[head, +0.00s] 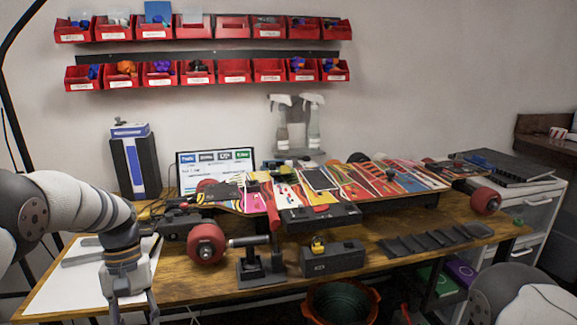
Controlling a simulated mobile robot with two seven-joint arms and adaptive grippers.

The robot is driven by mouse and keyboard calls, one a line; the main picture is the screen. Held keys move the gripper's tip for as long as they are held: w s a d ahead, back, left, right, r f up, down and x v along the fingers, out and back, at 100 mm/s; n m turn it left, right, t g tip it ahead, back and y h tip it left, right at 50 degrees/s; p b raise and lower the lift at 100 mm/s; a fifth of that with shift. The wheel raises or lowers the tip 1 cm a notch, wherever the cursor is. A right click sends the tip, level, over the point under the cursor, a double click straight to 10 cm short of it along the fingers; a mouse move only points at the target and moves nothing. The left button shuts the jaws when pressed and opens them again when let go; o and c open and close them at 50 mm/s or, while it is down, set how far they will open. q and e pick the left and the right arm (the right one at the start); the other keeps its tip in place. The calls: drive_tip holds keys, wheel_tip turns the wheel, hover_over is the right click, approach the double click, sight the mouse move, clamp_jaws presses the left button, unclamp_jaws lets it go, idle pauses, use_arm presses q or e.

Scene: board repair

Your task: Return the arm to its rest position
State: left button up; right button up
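My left arm comes in from the left, and my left gripper (132,308) points down near the front left of the wooden workbench (200,290). Its two fingers stand apart with nothing seen between them; their tips are cut off by the bottom edge. A white sheet (60,290) lies behind it. My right arm shows only as a rounded link (525,297) at the bottom right; its gripper is out of view. A colourful skateboard-like board (375,182) with red wheels (206,243) rests upside down across the bench.
A black stand (262,265) and a dark block (332,258) sit at the front edge. Dark strips (430,242) lie to the right. A screen (214,165) and spray bottles (313,122) stand behind. Red bins (232,27) hang on the wall. A bucket (341,300) stands below.

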use_arm(q)
drive_tip(key=s+d+f+m+y, duration=0.1)
drive_tip(key=s+d+f+m, duration=0.1)
drive_tip(key=s+f, duration=1.6)
drive_tip(key=s+d+r+m, duration=0.1)
drive_tip(key=s+d+r, duration=0.1)
drive_tip(key=s, duration=0.9)
drive_tip(key=s+d+r+m+t, duration=0.1)
drive_tip(key=s+d+r+m, duration=0.1)
drive_tip(key=s, duration=1)
drive_tip(key=shift+p, duration=0.4)
